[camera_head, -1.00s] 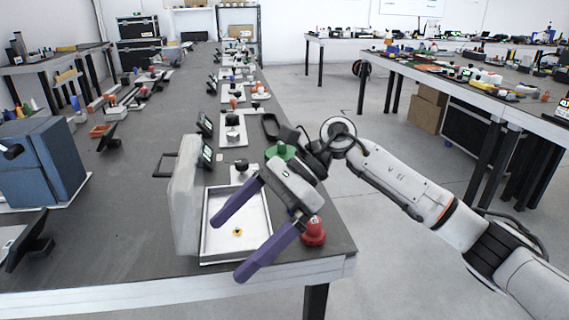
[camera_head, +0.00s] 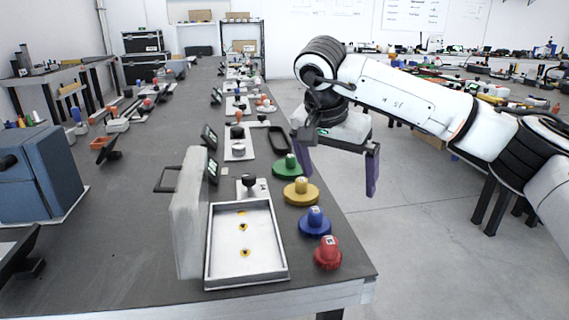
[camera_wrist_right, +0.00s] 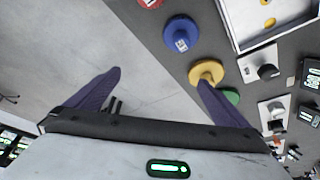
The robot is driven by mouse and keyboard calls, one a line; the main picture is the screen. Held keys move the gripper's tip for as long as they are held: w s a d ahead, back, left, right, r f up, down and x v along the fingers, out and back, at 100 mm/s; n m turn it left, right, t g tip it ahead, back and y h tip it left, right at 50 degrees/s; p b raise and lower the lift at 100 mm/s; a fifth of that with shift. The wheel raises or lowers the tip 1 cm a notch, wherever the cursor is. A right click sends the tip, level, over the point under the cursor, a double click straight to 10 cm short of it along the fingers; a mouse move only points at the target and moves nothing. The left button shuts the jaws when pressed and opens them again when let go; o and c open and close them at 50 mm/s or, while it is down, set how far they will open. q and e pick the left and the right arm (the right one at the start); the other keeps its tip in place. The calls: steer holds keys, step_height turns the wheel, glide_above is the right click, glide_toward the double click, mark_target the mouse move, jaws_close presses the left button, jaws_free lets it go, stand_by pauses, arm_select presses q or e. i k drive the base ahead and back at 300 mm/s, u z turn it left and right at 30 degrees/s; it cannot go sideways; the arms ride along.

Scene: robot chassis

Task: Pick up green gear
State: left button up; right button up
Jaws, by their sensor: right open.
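The green gear (camera_head: 288,166) stands on the table near its right edge, at the far end of a row of gears. It also shows in the right wrist view (camera_wrist_right: 231,96), partly hidden behind a finger. My right gripper (camera_head: 339,182) is open and empty, with purple fingers pointing down. It is to the right of the green gear, above and beyond the table's edge, apart from it. My left gripper is not in view.
A yellow gear (camera_head: 301,191), a blue gear (camera_head: 315,222) and a red gear (camera_head: 328,253) line the table's right edge in front of the green one. A metal tray (camera_head: 286,268) lies left of them.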

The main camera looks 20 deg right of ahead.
mark_target(289, 168)
steer(key=i, duration=0.85)
